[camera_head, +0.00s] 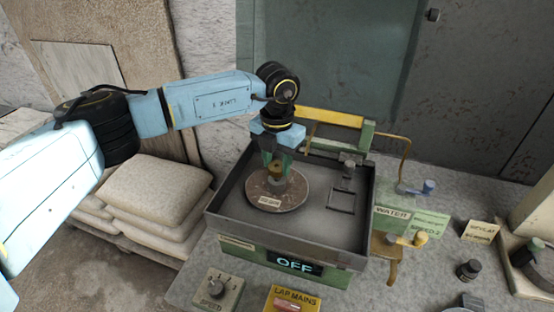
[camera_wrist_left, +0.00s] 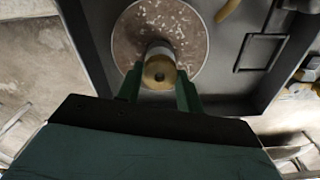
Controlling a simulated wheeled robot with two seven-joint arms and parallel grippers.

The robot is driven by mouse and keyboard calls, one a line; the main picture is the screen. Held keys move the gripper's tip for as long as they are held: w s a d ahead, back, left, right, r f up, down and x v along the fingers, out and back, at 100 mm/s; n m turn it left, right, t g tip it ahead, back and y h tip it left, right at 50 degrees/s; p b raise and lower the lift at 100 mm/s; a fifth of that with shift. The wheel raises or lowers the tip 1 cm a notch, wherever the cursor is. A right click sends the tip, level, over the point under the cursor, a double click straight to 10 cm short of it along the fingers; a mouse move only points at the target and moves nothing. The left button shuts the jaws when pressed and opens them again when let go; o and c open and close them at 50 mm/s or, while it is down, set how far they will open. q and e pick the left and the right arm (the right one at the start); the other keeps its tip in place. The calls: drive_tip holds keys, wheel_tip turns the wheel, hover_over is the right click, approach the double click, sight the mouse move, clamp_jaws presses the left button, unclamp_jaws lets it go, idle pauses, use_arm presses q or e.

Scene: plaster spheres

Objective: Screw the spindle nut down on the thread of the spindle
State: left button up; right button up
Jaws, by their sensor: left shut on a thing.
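The spindle nut (camera_head: 275,169) is a small brass-coloured piece above the middle of the round speckled lap plate (camera_head: 291,198). My left gripper (camera_head: 276,163) points down from above, its green fingers shut on the nut. In the left wrist view the nut (camera_wrist_left: 159,72) shows as a brass disc with a dark hole, between the two green fingers (camera_wrist_left: 160,92). A pale grey cylinder, apparently the spindle (camera_wrist_left: 160,48), shows just beyond the nut. I cannot tell how far the nut sits on the thread. My right gripper is not in view.
The plate lies inside a dark tray (camera_head: 225,222) with raised walls. A yellow bar (camera_head: 331,117) runs behind it. A square frame (camera_head: 341,200) lies at the tray's right. The speed box (camera_head: 217,292) and lap mains box (camera_head: 292,299) stand in front; the display (camera_head: 294,263) reads OFF.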

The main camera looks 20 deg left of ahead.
use_arm(q)
drive_tip(key=shift+f+b, duration=0.5)
drive_tip(key=shift+f, duration=0.3)
drive_tip(key=o, duration=0.5)
drive_tip(key=c, duration=0.4)
drive_tip(key=m+b, duration=0.1)
drive_tip(key=m, duration=0.2)
drive_tip(key=shift+f+m+b, duration=0.1)
drive_tip(key=shift+m+b, duration=0.3)
drive_tip(key=m+b, duration=0.1)
drive_tip(key=m, duration=0.3)
drive_tip(key=shift+b, duration=0.35)
drive_tip(key=m+b, duration=0.1)
drive_tip(key=m, duration=0.4)
drive_tip(key=shift+m+b, duration=0.3)
drive_tip(key=m, duration=0.3)
drive_tip(key=shift+m+b, duration=0.35)
drive_tip(key=shift+m, duration=0.05)
drive_tip(key=o, duration=1.1)
drive_tip(key=shift+c, duration=0.2)
drive_tip(key=shift+c, duration=1.4)
